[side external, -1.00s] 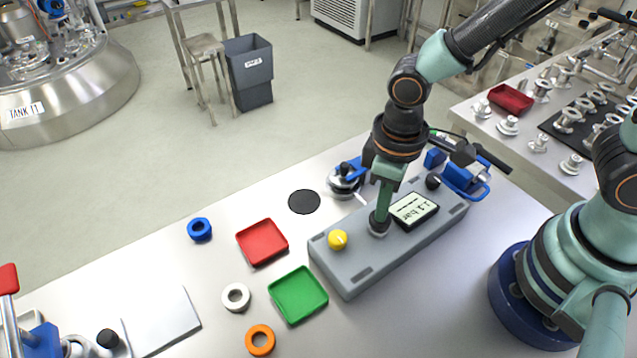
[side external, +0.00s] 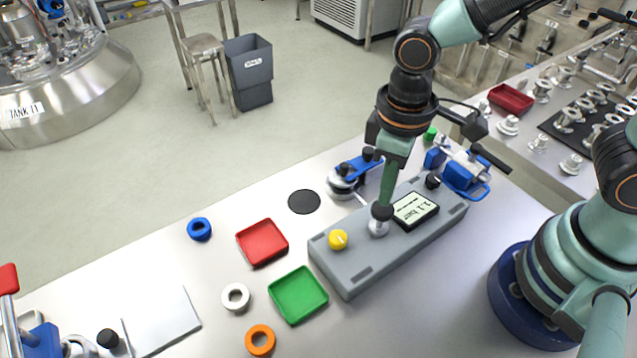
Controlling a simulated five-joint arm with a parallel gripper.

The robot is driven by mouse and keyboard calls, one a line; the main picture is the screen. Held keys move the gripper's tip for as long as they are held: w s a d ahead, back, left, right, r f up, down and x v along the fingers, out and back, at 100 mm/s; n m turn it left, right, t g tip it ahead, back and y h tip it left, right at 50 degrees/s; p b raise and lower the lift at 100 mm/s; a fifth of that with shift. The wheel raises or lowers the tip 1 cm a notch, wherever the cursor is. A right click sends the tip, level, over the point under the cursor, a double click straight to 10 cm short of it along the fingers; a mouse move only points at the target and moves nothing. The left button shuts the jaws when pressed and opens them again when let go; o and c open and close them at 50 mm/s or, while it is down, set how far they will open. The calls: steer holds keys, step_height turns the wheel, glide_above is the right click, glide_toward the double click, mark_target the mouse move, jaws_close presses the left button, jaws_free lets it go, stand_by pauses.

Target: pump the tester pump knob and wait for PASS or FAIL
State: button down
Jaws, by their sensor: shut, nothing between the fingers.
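The tester (side external: 355,270) is a long grey box on the bench. Its black pump knob (side external: 381,212) stands on a silver collar (side external: 378,229), with a gap of silver stem hard to make out. My gripper (side external: 386,201) points down with its green fingers shut and empty, its tips at the top of the knob. Whether they touch it I cannot tell. The display (side external: 414,210) beside it seems to read 1.1 bar; no PASS or FAIL is legible. A yellow knob (side external: 338,239) sits at the box's left end.
A red tray (side external: 262,242), a green tray (side external: 298,295) and blue (side external: 200,229), white (side external: 236,297) and orange (side external: 260,340) rings lie left of the tester. A blue-handled clamp (side external: 350,175) stands close behind it. Blue valve hardware (side external: 462,172) is at its right end.

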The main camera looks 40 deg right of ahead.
mark_target(383, 208)
steer(key=shift+f, duration=0.65)
steer(key=shift+f, duration=1.6)
steer(key=shift+r, duration=2.3)
steer(key=shift+r, duration=2.5)
